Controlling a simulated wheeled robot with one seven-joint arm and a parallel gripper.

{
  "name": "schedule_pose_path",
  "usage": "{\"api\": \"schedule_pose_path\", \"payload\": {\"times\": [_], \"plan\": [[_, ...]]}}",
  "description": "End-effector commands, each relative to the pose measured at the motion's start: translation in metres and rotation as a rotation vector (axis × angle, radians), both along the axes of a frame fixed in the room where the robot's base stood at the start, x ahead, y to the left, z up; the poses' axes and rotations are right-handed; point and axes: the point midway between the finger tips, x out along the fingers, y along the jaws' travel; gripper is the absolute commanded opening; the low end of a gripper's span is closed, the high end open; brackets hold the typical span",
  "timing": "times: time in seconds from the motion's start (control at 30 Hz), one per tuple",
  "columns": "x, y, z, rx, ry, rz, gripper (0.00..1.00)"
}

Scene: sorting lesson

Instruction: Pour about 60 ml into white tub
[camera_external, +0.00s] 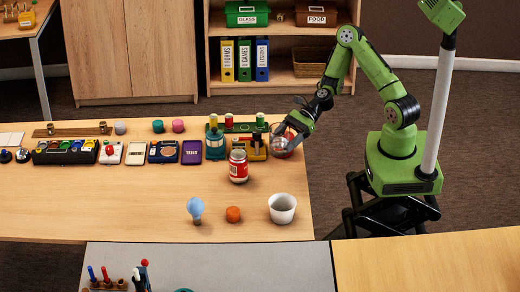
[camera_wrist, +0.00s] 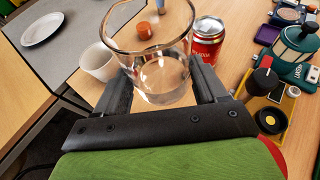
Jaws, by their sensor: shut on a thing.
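My gripper (camera_wrist: 162,98) is shut on a clear glass beaker (camera_wrist: 165,65). The beaker stands between the two dark fingers in the wrist view, and its wide rim is toward the top. Some clear liquid seems to show low in it. In the external view the beaker (camera_external: 283,141) is near the table's right edge, behind the white tub. The white tub (camera_external: 282,209) stands upright at the front right of the wooden table, apart from my gripper. It also shows in the wrist view (camera_wrist: 97,64), left of the beaker. I cannot tell what the tub holds.
A red can (camera_external: 238,166) stands left of the beaker. A teal lantern (camera_external: 215,146) and a yellow device (camera_external: 256,149) stand at the back. The wood between can and tub is clear.

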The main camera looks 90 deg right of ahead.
Motion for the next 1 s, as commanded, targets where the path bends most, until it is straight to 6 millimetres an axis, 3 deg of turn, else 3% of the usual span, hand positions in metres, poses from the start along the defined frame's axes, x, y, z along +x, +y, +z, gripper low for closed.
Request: {"api": "schedule_pose_path", "payload": {"times": [0.1, 0.37, 0.67, 1.0], "plan": [[0.001, 0.0, 0.021, -0.005, -0.006, 0.0, 0.33], [0.0, 0.0, 0.051, -0.003, -0.004, 0.0, 0.33], [0.026, 0.019, 0.048, 0.002, -0.006, 0.158, 0.33], [0.077, 0.056, 0.049, 0.006, -0.006, 0.441, 0.33]]}}
